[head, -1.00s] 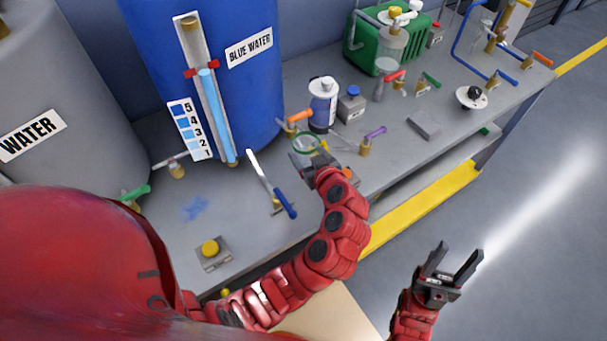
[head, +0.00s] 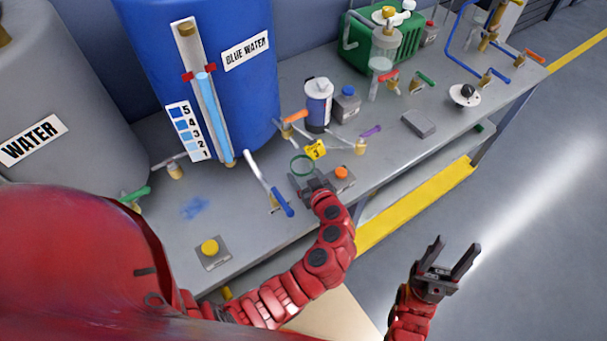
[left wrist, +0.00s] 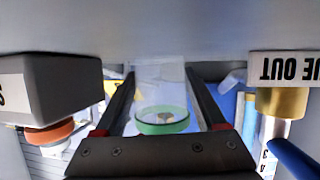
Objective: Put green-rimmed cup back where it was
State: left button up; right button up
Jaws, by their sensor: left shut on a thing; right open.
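The green-rimmed cup (head: 302,165) is clear with a green ring at its top. It is low over the bench in front of the blue tank, just behind the tips of my left gripper (head: 303,184). The left wrist view shows the cup (left wrist: 160,112) between the two fingers of the left gripper (left wrist: 163,100), which is shut on it. In that view the picture is upside down and the cup's base is close to the grey bench surface; I cannot tell if it touches. My right gripper (head: 452,262) is open and empty over the floor, off the bench's front edge.
A yellow tag marked 3 (head: 316,150) is behind the cup. A box with an orange button (head: 341,173) stands right of the gripper, and a blue-handled valve (head: 277,200) left of it. A purple-handled valve (head: 362,146) is further right. The blue water tank (head: 245,100) stands behind.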

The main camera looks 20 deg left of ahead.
pick_arm(q)
jog(key=o, duration=1.4)
jog(key=shift+f, duration=0.1)
jog(key=shift+r+p, duration=0.2)
jog(key=shift+p, duration=0.35)
jog(key=s+d+b, duration=0.3)
jog(key=shift+r, duration=0.25)
jog(key=b+v, duration=0.3)
jog(key=v, duration=0.5)
jog(key=shift+s+r, duration=0.1)
jog(key=shift+r, duration=0.15)
jog(key=v, duration=0.4)
jog(key=shift+s+r, duration=0.3)
